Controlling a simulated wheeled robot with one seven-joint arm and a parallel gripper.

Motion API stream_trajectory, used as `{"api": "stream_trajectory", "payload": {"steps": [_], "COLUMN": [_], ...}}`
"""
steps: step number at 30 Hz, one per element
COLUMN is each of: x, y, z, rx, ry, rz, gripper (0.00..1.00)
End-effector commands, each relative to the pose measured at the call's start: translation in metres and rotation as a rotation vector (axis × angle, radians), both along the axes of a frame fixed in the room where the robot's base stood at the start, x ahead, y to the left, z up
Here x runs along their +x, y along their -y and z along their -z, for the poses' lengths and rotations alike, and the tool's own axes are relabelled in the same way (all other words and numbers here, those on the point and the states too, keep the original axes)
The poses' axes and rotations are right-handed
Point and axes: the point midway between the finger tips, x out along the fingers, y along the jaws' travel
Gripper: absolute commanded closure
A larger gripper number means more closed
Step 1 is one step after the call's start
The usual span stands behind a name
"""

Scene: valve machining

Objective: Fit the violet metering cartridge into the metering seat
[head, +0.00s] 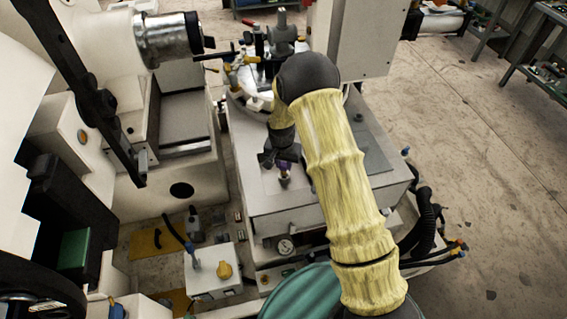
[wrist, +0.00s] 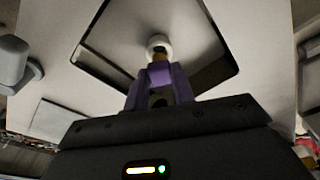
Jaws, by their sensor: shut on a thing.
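My gripper (head: 281,158) is shut on the violet metering cartridge (head: 284,167), over the front part of the grey metal bench top. The cartridge also shows in the wrist view (wrist: 179,79), just beyond the dark gripper body. There, a brass-coloured part and a pale, round, ring-like end (wrist: 158,43) show past the violet part. I cannot tell whether the pale end belongs to the cartridge or to something beneath it. I cannot make out the metering seat for certain. The gripper hides part of the cartridge.
The bench top (head: 308,202) is mostly bare around the gripper. A cluster of valve fittings (head: 262,65) stands at its back, beside a tall pale cabinet (head: 352,40). A machine with a metal spindle (head: 168,38) is at the left. Black hoses (head: 428,215) hang at the right.

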Motion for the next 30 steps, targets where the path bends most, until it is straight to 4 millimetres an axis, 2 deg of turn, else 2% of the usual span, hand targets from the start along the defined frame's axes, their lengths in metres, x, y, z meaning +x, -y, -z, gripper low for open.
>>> {"api": "stream_trajectory", "payload": {"steps": [30], "x": [0.000], "y": [0.000], "z": [0.019], "rx": [0.000], "ry": [0.000], "rz": [0.000], "gripper": [0.98]}}
